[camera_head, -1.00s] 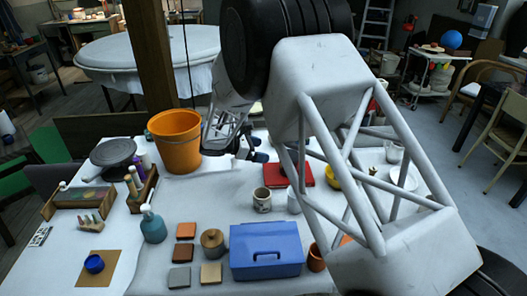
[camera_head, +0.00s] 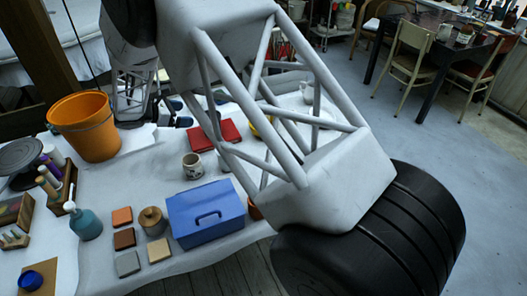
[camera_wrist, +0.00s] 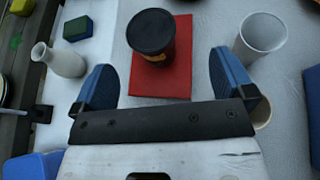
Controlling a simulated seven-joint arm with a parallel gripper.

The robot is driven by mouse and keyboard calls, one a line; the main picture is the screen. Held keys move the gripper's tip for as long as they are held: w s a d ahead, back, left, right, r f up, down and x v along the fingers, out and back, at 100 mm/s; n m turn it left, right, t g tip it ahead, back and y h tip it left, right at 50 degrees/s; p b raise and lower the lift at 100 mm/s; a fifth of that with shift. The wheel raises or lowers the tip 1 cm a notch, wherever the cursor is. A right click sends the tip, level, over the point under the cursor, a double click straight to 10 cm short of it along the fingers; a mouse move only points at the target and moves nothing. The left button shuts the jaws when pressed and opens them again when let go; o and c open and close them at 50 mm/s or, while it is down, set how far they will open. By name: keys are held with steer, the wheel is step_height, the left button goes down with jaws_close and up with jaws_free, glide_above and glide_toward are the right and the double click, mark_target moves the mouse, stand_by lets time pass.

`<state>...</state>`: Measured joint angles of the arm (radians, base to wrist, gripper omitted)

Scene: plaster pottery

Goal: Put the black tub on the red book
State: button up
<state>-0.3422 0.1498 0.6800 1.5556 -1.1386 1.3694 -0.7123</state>
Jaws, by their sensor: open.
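The black tub (camera_wrist: 152,33) has a dark lid and an orange-marked side. In the wrist view it appears to stand upright on the red book (camera_wrist: 165,84), toward the book's far end. The book also shows in the head view (camera_head: 215,135), flat on the white table; I cannot make out the tub there. My gripper (camera_wrist: 163,72) is open with nothing between its blue fingers. The fingers are spread to either side of the book, and the tub is just beyond them, apart from both. In the head view my gripper (camera_head: 182,112) is at the book's far left, partly hidden.
In the wrist view, a white bottle (camera_wrist: 62,62) stands left, a white cup (camera_wrist: 262,35) right, and a mug (camera_wrist: 262,113) near the right finger. A blue toolbox (camera_head: 206,212) and an orange bucket (camera_head: 85,127) stand on the table (camera_head: 125,185).

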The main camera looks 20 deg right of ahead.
steer(key=s+d+r+m+g+y, duration=0.1)
steer(key=s+d+r+m+y, duration=0.3)
steer(key=s+r, duration=0.6)
steer(key=s+d+r+m+g+y, duration=0.1)
steer(key=s+d+r+m+y, duration=0.2)
steer(key=s+d+r+m, duration=0.7)
steer(key=s+a+m+t+y, duration=0.1)
steer(key=s+m+y, duration=0.1)
steer(key=s, duration=1.2)
steer(key=s+a+f+m+t+y, duration=0.1)
steer(key=s+m+y, duration=0.2)
steer(key=s, duration=1.1)
steer(key=shift+a+f+m+t+y, duration=0.25)
steer(key=shift+a+m+t+y, duration=0.05)
steer(key=shift+a+y, duration=0.1)
